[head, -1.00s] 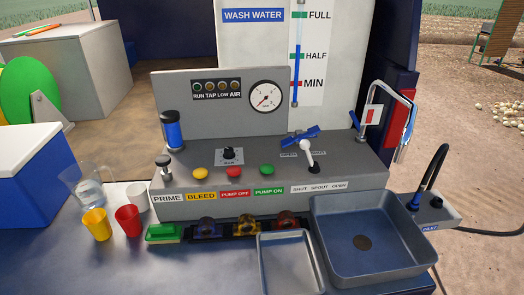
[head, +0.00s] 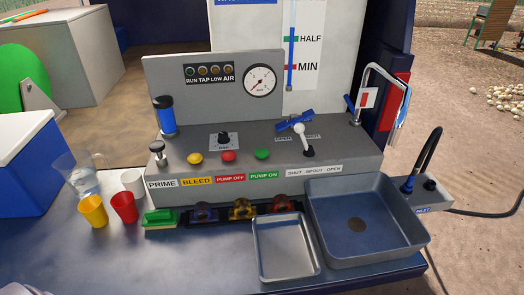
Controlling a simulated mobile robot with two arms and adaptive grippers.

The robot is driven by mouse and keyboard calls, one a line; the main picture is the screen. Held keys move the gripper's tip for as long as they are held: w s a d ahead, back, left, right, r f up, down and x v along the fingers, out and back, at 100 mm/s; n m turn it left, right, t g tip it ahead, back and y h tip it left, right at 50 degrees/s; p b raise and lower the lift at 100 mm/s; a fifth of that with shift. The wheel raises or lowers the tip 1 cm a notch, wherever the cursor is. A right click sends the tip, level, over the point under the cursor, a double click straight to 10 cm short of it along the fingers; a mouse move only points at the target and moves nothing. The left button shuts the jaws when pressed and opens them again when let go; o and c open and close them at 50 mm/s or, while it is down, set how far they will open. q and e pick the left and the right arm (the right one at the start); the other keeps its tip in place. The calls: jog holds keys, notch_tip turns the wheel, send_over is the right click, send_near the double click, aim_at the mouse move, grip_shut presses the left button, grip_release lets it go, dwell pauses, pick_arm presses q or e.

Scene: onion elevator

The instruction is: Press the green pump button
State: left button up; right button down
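The green pump button (head: 262,154) is a round green knob on the sloped grey control panel (head: 345,170). It sits above the green "PUMP ON" label (head: 264,176). The red button (head: 229,156) is just left of it, above "PUMP OFF", and the yellow button (head: 195,157) is further left, above "BLEED". A white-handled spout lever (head: 303,140) stands to the right of the green button. Nothing covers the green button. Neither of my grippers shows in the head view.
A deep grey basin (head: 395,235) and a shallow metal tray (head: 285,270) stand in front of the panel. A yellow cup (head: 93,212), red cup (head: 123,207), white mug (head: 133,182), clear jug (head: 82,179) and green sponge (head: 160,218) are at the left. The blue table's front left (head: 130,262) is clear.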

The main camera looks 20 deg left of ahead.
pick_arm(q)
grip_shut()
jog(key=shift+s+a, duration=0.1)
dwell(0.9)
